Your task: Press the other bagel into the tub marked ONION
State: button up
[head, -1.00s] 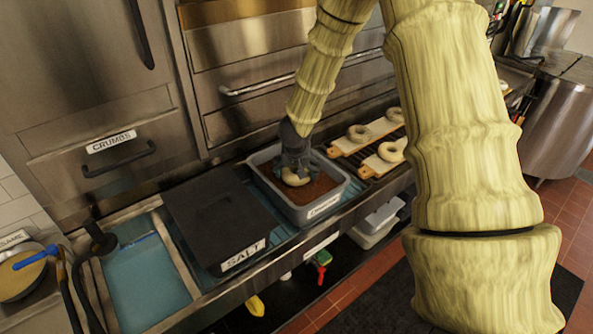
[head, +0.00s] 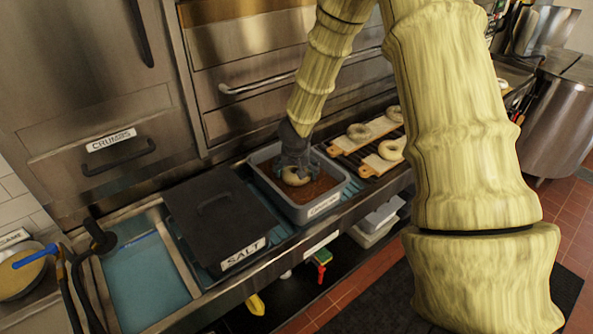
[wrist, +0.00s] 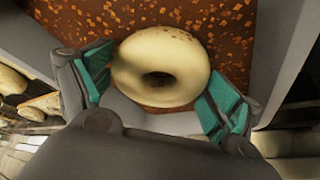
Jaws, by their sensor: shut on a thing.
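A pale ring bagel (head: 296,177) is in the grey tub (head: 327,211) of brown, flaky topping. My gripper (head: 297,165) reaches down into this tub and is shut on the bagel. The tub's front label is too small to read surely. In the wrist view the bagel (wrist: 185,57) sits between the two teal-padded fingers (wrist: 158,92), low over or on the flakes (wrist: 105,22); I cannot tell how firmly it touches them. A few dark flecks show on its upper edge. Its underside is hidden.
A dark lidded tub marked SALT (head: 215,215) stands just left. Several bagels (head: 390,150) lie on boards (head: 346,150) to the right. A blue-green basin (head: 145,270) is at far left. A CRUMBS drawer (head: 111,141) is behind. Grey bins (head: 378,220) sit below.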

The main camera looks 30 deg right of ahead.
jog(key=shift+r, duration=0.1)
dwell(0.3)
notch_tip(320, 180, up, 10)
jog(key=p, duration=0.8)
dwell(0.8)
dwell(0.5)
